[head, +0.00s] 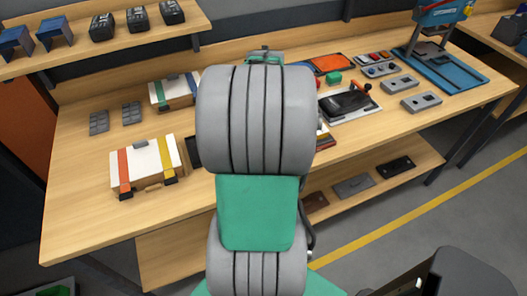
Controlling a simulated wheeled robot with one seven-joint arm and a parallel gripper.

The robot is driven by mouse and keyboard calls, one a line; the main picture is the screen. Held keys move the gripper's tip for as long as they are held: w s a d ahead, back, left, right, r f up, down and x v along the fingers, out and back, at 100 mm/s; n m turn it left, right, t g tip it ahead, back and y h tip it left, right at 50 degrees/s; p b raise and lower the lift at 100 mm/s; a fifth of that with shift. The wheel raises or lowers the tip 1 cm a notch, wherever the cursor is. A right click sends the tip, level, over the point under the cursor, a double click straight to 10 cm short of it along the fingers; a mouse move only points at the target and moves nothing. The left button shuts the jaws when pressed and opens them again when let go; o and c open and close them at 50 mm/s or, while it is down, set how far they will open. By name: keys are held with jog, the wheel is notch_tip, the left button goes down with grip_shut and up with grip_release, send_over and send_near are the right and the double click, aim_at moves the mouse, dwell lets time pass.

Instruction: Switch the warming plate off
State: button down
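My arm's large grey and green links fill the middle of the head view and hide part of the bench. My gripper's fingers do not show. I cannot tell for certain which item is the warming plate. A white-based device with a dark top and a red-orange handle (348,101) lies on the bench just right of my arm. Behind it is a flat orange-topped item (330,63), partly hidden by my arm. A grey box with red and orange buttons (372,58) and a grey panel with knobs (377,70) stand to its right. No switch state is readable.
The wooden bench (75,190) also holds white cases with coloured straps (146,166), dark grey blocks (98,122), a green block (334,77), and grey boxes (421,102). A blue machine (446,70) stands at the right. A lower shelf (400,184) runs beneath.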

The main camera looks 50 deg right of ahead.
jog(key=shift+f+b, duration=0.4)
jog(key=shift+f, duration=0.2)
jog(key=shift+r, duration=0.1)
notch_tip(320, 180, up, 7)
jog(key=p, duration=0.5)
dwell(0.3)
